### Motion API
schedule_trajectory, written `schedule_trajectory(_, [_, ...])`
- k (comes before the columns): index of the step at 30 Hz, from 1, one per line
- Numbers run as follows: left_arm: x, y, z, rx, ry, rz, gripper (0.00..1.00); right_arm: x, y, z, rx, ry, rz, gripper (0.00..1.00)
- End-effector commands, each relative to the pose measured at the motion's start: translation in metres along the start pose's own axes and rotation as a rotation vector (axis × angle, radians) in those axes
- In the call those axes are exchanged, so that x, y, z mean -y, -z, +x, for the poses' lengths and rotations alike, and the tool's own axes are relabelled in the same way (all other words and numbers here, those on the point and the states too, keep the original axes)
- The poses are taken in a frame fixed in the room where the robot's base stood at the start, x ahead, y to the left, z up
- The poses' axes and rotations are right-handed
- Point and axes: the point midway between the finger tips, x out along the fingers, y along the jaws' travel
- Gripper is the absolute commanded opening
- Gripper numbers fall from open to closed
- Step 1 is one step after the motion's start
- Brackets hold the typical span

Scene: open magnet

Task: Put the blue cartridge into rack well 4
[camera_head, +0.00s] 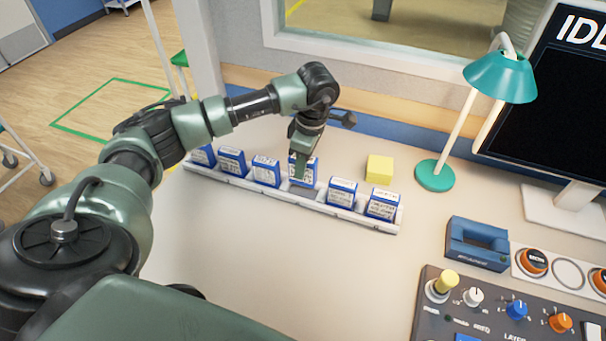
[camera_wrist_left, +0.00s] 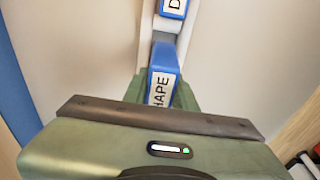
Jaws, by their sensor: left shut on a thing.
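My left gripper (camera_head: 303,150) is shut on a blue cartridge (camera_head: 302,171) with a white label. The cartridge is upright at the fourth place from the left of the white rack (camera_head: 318,207), its top a little higher than its neighbours. My right gripper is not in view.
Other blue cartridges stand in the rack on both sides, the nearest at left (camera_head: 266,172) and right (camera_head: 342,193). A yellow block (camera_head: 380,169) and teal lamp (camera_head: 435,175) are behind. A blue holder (camera_head: 477,244) and control panel (camera_head: 500,305) are at right.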

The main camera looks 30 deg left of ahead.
Motion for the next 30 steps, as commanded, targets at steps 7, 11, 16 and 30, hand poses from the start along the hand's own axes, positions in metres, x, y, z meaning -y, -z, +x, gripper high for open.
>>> schedule_trajectory(7, [0.001,-0.002,0.022,-0.002,0.004,0.0,0.0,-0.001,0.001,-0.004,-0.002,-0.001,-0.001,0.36])
schedule_trajectory(11, [0.001,-0.005,0.041,0.0,0.003,0.001,0.0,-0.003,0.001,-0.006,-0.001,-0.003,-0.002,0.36])
schedule_trajectory(16, [0.0,-0.005,0.046,-0.001,-0.001,0.002,0.0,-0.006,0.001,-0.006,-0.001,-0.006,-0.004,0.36])
schedule_trajectory(30, [0.0,-0.006,0.049,-0.001,0.0,0.001,0.49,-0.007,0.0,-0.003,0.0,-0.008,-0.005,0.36])
